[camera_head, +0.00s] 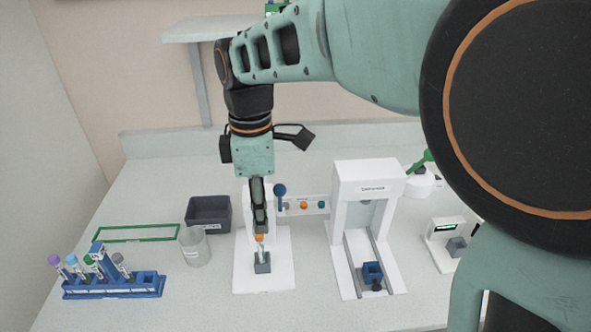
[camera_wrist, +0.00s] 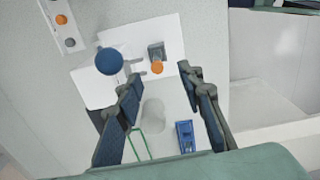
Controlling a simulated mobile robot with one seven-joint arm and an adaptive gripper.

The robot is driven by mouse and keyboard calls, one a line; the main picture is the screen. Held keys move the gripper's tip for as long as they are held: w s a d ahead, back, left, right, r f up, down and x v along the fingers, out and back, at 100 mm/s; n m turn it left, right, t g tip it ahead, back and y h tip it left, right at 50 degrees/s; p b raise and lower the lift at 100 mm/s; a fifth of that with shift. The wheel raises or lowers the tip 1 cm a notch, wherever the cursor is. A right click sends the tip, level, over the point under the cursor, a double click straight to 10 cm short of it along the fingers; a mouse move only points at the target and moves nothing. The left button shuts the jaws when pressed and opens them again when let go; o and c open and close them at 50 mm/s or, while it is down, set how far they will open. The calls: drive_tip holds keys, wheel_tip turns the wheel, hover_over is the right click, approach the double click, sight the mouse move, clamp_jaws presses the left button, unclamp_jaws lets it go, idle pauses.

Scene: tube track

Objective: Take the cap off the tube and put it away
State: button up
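The orange cap (camera_head: 259,238) sits on top of the tube, which stands in a small grey holder (camera_head: 262,266) on a white stand (camera_head: 281,278). My gripper (camera_head: 259,229) points down right above the cap. In the wrist view my gripper (camera_wrist: 159,76) is open, with a finger on each side and nothing held. The orange cap (camera_wrist: 157,67) shows there between and just beyond the fingertips, with the grey holder (camera_wrist: 156,49) behind it. The tube's body is mostly hidden. I cannot tell whether a finger touches the cap.
A dark grey bin (camera_head: 208,199) and a clear beaker (camera_head: 195,248) stand left of the stand. A blue rack (camera_head: 140,286) with several tubes is far left, near a green frame (camera_head: 137,226). A blue knob (camera_head: 280,190) rises beside the gripper. A white machine (camera_head: 345,230) stands right.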

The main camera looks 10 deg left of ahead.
sight(259, 237)
drive_tip(key=shift+w+a+f, duration=0.1)
drive_tip(key=shift+a+f, duration=0.1)
drive_tip(key=shift+f, duration=1.4)
drive_tip(key=shift+w+a+f, duration=0.1)
drive_tip(key=shift+a+f, duration=0.05)
drive_tip(key=shift+f, duration=1.4)
drive_tip(key=shift+c, duration=0.4)
drive_tip(key=c, duration=0.7)
